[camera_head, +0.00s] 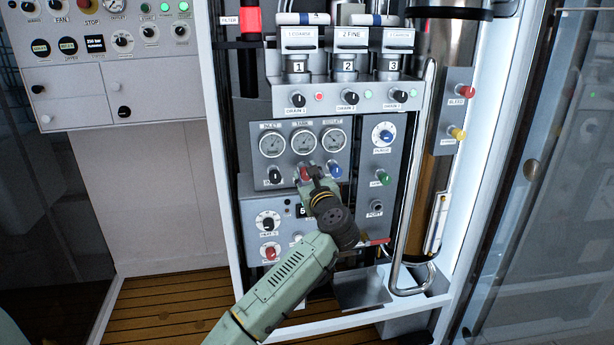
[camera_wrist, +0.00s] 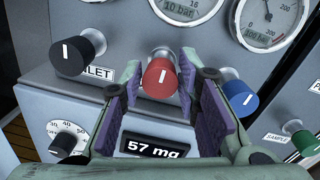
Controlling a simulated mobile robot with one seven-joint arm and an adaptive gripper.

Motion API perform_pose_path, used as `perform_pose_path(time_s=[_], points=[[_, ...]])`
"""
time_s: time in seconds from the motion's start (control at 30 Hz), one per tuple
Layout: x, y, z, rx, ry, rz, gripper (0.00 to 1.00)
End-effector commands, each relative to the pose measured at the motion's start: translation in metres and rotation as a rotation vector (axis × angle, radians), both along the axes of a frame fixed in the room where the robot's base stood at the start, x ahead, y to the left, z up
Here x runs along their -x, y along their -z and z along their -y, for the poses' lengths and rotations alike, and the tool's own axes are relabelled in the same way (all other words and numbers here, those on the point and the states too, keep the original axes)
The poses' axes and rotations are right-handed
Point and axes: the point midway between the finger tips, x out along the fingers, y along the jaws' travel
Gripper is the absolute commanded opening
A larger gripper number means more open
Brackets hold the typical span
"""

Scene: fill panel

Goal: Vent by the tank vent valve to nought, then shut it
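The red knob (camera_wrist: 160,78) sits on the gauge panel below the middle gauge, labelled TANK (camera_head: 304,142). It also shows in the head view (camera_head: 303,174). Its white mark points about straight up in the wrist view. Its label is hidden, so I cannot read whether it is the tank vent valve. My gripper (camera_wrist: 171,85) is open, its purple-padded fingers on either side of the red knob, with visible gaps on both sides. In the wrist view, a gauge marked 10 bar (camera_wrist: 190,8) is cut off at the top; its needle cannot be read.
A black knob (camera_wrist: 78,52) stands left of the red one and a blue knob (camera_wrist: 239,98) right, close to my right finger. A digital display (camera_wrist: 153,148) lies below. A green knob (camera_head: 383,178) and a dial (camera_head: 383,134) are farther right. Gauges sit above.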

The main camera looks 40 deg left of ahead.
Motion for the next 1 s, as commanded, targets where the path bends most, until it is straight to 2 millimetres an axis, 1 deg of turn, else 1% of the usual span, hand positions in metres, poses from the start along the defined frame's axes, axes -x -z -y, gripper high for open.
perform_pose_path(time_s=[0.07,0.4,0.77,1.0], points=[[0.0001,0.0,0.0001,0.0,0.0,0.0,0.22],[0.0001,0.0001,0.0,0.0,0.0,0.0,0.0],[0.0,0.0018,0.0003,0.033,0.0,0.035,0.0],[0.0001,0.0039,0.0003,0.13,0.0,0.148,0.0]])
